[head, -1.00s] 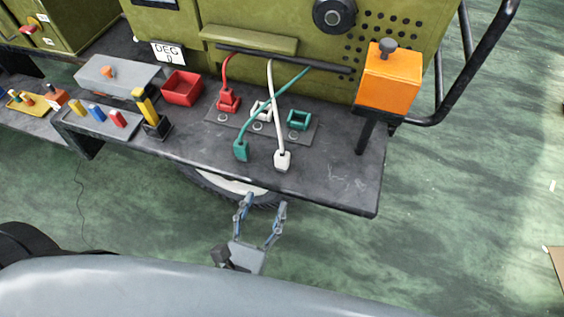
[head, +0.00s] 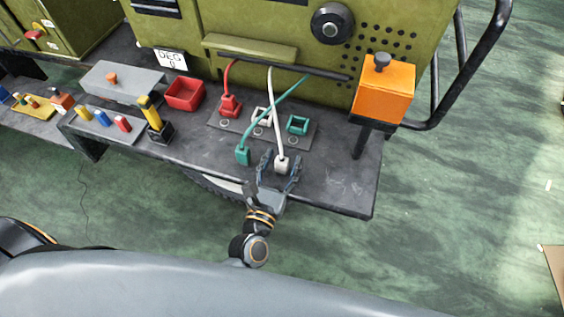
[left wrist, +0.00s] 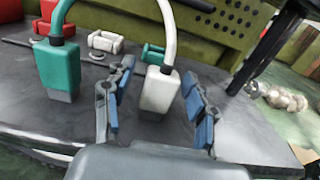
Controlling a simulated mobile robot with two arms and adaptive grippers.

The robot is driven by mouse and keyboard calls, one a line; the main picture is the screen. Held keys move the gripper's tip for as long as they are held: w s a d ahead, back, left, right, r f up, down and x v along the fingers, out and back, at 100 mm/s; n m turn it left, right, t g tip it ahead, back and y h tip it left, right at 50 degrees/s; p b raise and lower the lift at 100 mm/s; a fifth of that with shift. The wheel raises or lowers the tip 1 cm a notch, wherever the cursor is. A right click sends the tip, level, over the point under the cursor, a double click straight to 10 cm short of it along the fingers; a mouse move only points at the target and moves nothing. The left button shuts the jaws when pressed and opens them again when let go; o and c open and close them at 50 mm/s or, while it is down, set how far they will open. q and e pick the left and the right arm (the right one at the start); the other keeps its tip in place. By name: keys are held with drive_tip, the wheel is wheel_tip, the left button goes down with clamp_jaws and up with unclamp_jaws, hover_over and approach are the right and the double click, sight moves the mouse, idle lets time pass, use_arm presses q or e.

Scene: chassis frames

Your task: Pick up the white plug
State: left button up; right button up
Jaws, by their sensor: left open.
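The white plug (head: 282,165) hangs on a white cable near the front edge of the grey shelf. My left gripper (head: 279,165) is open, with its fingers on either side of the plug in the head view. In the left wrist view the white plug (left wrist: 159,88) shows between the two blue-padded fingers of the left gripper (left wrist: 157,108), with gaps on both sides. Whether the plug touches the shelf I cannot tell. My right gripper is not in view.
A green plug (head: 242,156) is just left of the left finger. Red, white and green sockets sit on a plate (head: 262,128) behind. An orange box (head: 384,90) stands on a post at right. The shelf (head: 340,185) is bare at front right.

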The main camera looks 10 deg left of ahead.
use_arm(q)
clamp_jaws()
drive_tip(key=shift+s, duration=0.1)
drive_tip(key=shift+r, duration=0.1)
